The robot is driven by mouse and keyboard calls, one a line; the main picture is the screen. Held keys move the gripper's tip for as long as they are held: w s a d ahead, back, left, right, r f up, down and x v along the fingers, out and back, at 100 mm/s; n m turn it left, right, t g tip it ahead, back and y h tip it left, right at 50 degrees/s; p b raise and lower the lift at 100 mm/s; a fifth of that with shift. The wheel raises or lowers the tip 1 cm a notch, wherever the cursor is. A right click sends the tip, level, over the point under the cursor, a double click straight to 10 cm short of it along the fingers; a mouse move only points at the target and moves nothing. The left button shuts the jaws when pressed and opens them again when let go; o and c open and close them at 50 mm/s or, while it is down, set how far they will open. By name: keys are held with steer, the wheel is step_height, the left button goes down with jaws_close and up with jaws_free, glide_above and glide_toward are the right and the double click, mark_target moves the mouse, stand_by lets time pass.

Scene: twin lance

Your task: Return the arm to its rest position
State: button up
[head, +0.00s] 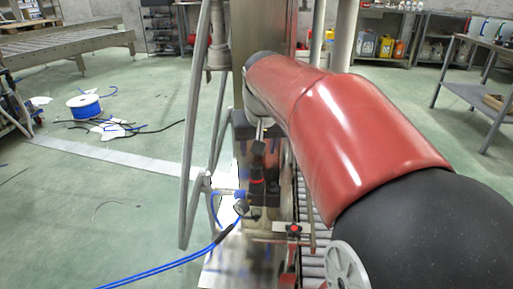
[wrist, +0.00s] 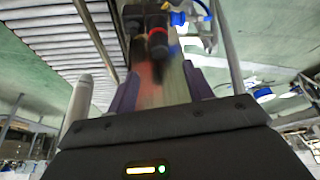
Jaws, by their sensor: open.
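My gripper (wrist: 160,78) shows in the wrist view, its two dark purplish fingers spread apart. Nothing is clearly held between them; a blurred metal surface shows through the gap. In the head view my red and black arm reaches from the lower right up to the middle, in front of a metal machine column (head: 240,95). My gripper cannot be made out there. A dark fitting with a red ring (wrist: 158,42) shows just beyond the fingers in the wrist view; it also shows below my arm in the head view (head: 257,182).
A grey tubular frame (head: 188,150) stands left of the column, with a blue hose (head: 165,264) at its foot. A roller conveyor (wrist: 62,38) runs beside the fitting. A blue cable spool (head: 84,107) lies on the open floor at left. A metal shelf (head: 475,88) stands at right.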

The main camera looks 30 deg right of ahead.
stand_by(0.3)
steer(key=s+a+f+n+p, duration=0.2)
steer(key=s+a, duration=0.4)
steer(key=s, duration=0.2)
steer(key=s+a+f+n+t+y+p, duration=0.1)
steer(key=s+a+f+n+p, duration=0.1)
steer(key=s+a, duration=0.4)
steer(key=s, duration=0.3)
steer(key=shift+a+f+y, duration=0.3)
